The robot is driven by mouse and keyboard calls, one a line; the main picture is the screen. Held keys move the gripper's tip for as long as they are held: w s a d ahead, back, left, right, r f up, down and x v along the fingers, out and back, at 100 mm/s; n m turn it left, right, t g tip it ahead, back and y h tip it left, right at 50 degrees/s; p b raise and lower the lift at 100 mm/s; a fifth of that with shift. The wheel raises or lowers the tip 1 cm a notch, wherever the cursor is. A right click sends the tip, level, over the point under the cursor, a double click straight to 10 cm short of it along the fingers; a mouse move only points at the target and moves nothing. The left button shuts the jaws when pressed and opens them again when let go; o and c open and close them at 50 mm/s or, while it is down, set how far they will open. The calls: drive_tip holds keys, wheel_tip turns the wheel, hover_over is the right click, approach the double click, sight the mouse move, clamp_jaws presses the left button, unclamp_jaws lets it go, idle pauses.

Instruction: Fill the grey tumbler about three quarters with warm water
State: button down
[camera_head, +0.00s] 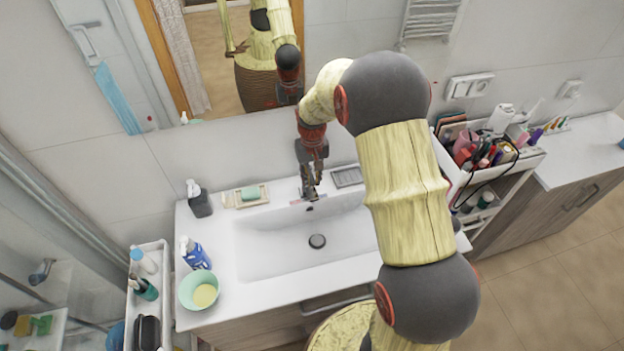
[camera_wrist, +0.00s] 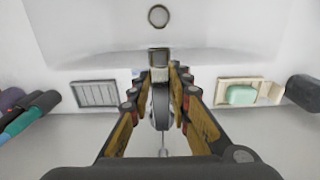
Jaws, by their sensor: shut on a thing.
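My gripper (camera_head: 310,190) is at the back edge of the white washbasin (camera_head: 262,262), over the tap. In the wrist view its two fingers (camera_wrist: 160,78) are shut around the metal tap (camera_wrist: 160,105), one on each side. The tap's squared end (camera_wrist: 159,58) points towards the basin. The exact spot of contact is hidden between the fingers. The basin looks empty, with its round drain (camera_head: 317,241) bare, and I see no water stream. I cannot make out a grey tumbler in either view; my arm covers part of the counter's right side.
A soap dish (camera_head: 231,199) and dark dispenser (camera_head: 200,204) stand left of the tap, a grey grid dish (camera_head: 347,177) right. A blue bottle (camera_head: 199,258) and mint bowl (camera_head: 187,292) sit front left. A full cosmetics cart (camera_head: 522,160) stands right.

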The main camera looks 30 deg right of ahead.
drive_tip(key=shift+w+d+r+g+p, duration=0.1)
drive_tip(key=shift+w+r+g+p, duration=0.25)
drive_tip(key=shift+r+g+p, duration=0.9)
drive_tip(key=shift+f+t+p, duration=0.25)
drive_tip(key=shift+f+p, duration=0.05)
drive_tip(key=shift+f, duration=0.15)
drive_tip(key=c, duration=1.6)
unclamp_jaws()
drive_tip(key=shift+c, duration=0.2)
drive_tip(key=shift+r, duration=0.1)
wheel_tip(320, 180, up, 12)
drive_tip(key=w, duration=0.2)
drive_tip(key=shift+d+f, duration=0.2)
drive_tip(key=shift+f, duration=0.05)
